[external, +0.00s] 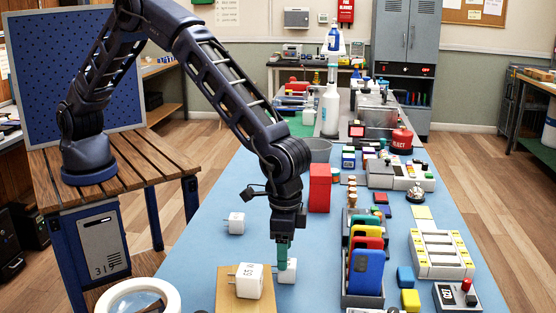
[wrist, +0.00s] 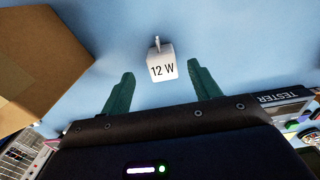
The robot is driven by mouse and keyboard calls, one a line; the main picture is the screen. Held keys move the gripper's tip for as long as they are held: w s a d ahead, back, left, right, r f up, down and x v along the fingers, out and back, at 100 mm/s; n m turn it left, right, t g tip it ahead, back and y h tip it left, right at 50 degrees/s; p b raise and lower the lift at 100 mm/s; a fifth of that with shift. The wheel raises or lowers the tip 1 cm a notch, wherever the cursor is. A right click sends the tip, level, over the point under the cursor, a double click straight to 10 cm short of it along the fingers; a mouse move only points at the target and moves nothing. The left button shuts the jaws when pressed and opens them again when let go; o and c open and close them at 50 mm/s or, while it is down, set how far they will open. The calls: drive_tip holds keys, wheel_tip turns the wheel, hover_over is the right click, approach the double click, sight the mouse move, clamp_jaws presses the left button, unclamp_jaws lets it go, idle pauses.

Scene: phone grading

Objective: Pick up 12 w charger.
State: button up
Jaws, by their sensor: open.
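The 12 W charger (wrist: 161,68) is a small white cube with "12 W" in black on the face towards the wrist camera and a metal prong at its far side. It sits on the blue table. In the external view the white charger (external: 287,273) is partly hidden by my green fingers. My gripper (external: 283,262) points down over it. In the wrist view the fingers are spread to either side of the charger, with gaps on both sides. The gripper is open and holds nothing.
A larger white charger (external: 249,282) stands on a brown box (external: 230,297) just left of my gripper. Another white charger (external: 236,223) lies farther back. A rack of coloured phones (external: 366,272) stands to the right. Blue table surface (external: 205,255) is free at the left.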

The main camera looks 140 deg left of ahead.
drive_tip(key=shift+s+a+f, duration=0.1)
drive_tip(key=shift+f, duration=2.4)
drive_tip(key=c, duration=1.1)
